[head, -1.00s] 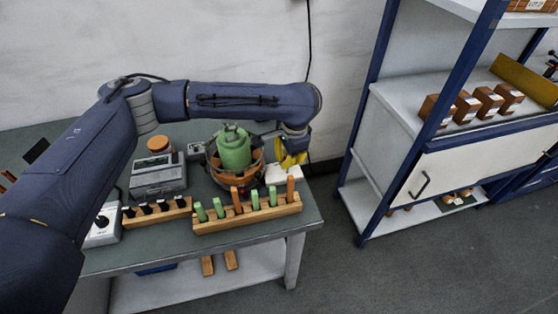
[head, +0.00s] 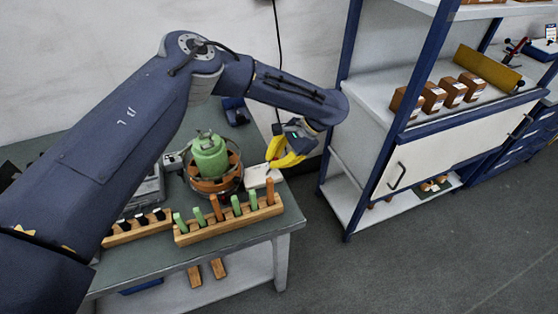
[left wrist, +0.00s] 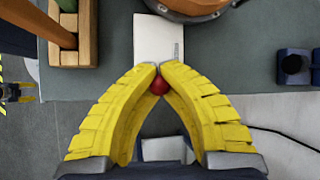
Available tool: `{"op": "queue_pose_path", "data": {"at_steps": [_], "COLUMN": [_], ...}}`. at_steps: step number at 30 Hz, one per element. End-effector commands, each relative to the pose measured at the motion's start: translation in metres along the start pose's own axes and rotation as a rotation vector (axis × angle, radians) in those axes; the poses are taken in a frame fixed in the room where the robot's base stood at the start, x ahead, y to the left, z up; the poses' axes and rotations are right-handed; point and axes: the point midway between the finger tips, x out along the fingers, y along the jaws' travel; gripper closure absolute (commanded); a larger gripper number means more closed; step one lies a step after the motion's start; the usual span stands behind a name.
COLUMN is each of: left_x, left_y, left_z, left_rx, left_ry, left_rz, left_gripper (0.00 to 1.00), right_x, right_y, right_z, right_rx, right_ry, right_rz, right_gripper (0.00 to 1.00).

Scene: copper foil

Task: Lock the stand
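The stand (head: 229,187) is a round frame with an orange-brown ring, holding a green canister (head: 210,160) upright. It is cut off at the top of the left wrist view (left wrist: 190,12). My left gripper (head: 274,160) has yellow fingers and is to the right of the stand, apart from it, above the table's right edge. In the left wrist view the fingertips (left wrist: 159,66) meet, and a small red ball (left wrist: 159,86) sits between the fingers, seemingly gripped. Whatever the ball belongs to is hidden. My right gripper is not in view.
A white block (head: 258,180) lies by the stand, close to my fingertips. A wooden rack (head: 230,226) with green and orange pegs stands in front. A shelf (head: 345,160) is to the right, with floor between. A grey device (head: 146,188) is at left.

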Motion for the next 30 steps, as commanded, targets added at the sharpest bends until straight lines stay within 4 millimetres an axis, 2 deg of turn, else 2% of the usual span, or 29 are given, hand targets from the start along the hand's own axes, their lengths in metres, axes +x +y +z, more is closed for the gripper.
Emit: {"op": "queue_pose_path", "data": {"at_steps": [13,24,30], "left_x": [-0.0021,0.0,0.0004], "left_y": [-0.0025,-0.0011,-0.0007], "left_z": [-0.0006,-0.0001,0.0001], "left_rx": [-0.005,-0.003,-0.002], "left_ry": [-0.002,-0.005,-0.006], "left_rz": [-0.005,-0.002,-0.001], "left_gripper": [1.0,0.57,0.57], "right_x": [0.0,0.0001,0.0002], "right_y": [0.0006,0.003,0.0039], "right_z": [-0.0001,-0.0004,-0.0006], "right_rx": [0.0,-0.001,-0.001], "right_ry": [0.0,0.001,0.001], "right_rz": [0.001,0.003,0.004], "right_gripper": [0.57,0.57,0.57]}}
